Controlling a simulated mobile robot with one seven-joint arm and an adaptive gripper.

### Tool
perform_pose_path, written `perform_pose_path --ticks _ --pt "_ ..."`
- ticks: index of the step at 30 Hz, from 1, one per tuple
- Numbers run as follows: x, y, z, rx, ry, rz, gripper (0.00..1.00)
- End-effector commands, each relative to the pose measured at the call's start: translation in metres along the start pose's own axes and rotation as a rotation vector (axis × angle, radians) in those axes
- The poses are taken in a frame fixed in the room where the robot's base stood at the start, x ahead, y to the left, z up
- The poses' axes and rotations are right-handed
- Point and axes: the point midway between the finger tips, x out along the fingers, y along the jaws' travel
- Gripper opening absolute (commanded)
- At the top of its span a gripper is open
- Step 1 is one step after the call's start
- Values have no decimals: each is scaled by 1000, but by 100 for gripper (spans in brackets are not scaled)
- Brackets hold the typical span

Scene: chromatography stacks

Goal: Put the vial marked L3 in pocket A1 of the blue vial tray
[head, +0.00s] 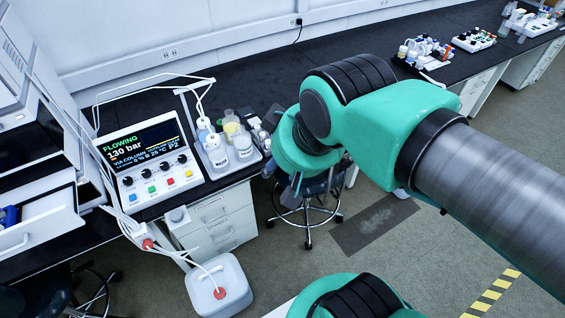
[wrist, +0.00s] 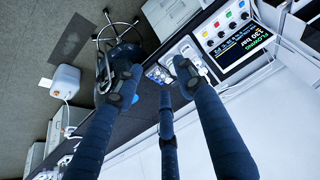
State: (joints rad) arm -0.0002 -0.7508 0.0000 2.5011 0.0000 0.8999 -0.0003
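My gripper (wrist: 157,80) shows in the wrist view with its dark blue fingers spread apart and nothing held between them. In the head view it is mostly hidden behind my green arm. A small rack with vials (wrist: 158,73) shows between the fingertips in the wrist view, farther off on the bench. In the head view it stands at the bench edge, partly covered by my arm (head: 262,136). The L3 mark is too small to read. A blue object (head: 10,215) lies in an open drawer at the far left; I cannot tell whether it is the blue vial tray.
A white tray with bottles (head: 219,170) stands beside the control box (head: 151,158), which reads FLOWING, 130 bar. A white canister (head: 218,285) stands on the floor, with tubes running above it. A stool (head: 308,220) is below my arm. More racks (head: 425,52) stand at the far right.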

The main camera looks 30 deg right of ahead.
Motion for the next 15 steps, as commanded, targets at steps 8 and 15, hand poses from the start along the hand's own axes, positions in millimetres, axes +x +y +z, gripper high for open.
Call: perform_pose_path --ticks 8,15 --pt "0 0 0 0 0 0 43" --pt "1 1 -4 2 -2 1 43"
